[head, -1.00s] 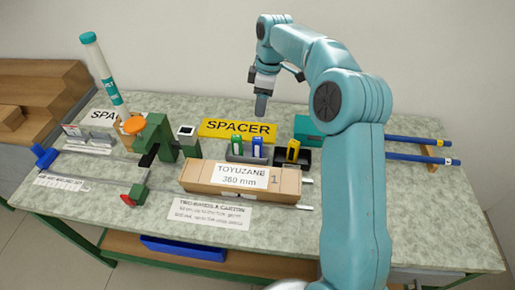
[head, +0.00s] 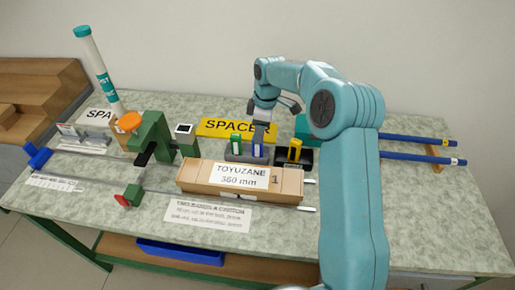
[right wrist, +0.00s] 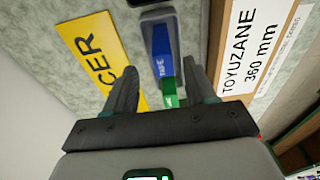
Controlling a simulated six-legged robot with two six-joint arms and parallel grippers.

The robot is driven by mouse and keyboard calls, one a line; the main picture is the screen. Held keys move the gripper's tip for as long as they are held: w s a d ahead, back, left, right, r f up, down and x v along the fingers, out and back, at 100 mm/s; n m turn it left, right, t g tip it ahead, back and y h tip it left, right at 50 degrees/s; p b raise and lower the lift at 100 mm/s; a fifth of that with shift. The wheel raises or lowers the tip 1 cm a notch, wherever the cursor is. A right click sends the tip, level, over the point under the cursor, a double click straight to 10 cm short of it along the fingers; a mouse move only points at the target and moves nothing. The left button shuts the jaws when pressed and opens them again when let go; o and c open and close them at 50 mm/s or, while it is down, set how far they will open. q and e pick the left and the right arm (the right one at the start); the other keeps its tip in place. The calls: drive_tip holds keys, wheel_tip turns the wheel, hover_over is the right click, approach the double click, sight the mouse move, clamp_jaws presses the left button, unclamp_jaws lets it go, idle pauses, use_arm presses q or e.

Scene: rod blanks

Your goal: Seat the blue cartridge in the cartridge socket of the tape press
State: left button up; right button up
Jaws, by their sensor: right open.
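The blue cartridge (head: 257,151) stands beside a green cartridge (head: 236,145) in a grey holder (head: 232,157) at the middle of the bench. My right gripper (head: 262,130) is just above the blue cartridge, pointing down. In the right wrist view my right gripper (right wrist: 160,72) is open, and the blue cartridge (right wrist: 161,48) lies in line with the gap between its fingers; contact cannot be told. I cannot tell for sure which device is the tape press; a green device (head: 154,136) with an orange knob stands left. My left gripper is out of view.
A long carton (head: 200,177) lies in front of the holder. A black block with a yellow part (head: 295,151) stands just right of it, and the yellow SPACER sign (head: 215,127) lies behind. Blue rods (head: 415,156) lie at the right.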

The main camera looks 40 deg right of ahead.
drive_tip(key=f, duration=0.4)
drive_tip(key=shift+a+f+p, duration=0.25)
drive_tip(key=shift+f+p, duration=0.05)
drive_tip(key=shift+f, duration=0.3)
drive_tip(key=shift+r, duration=0.1)
drive_tip(key=shift+s, duration=0.1)
drive_tip(key=c, duration=0.3)
clamp_jaws()
drive_tip(key=shift+r, duration=0.55)
wheel_tip(320, 180, up, 19)
drive_tip(key=p, duration=0.1)
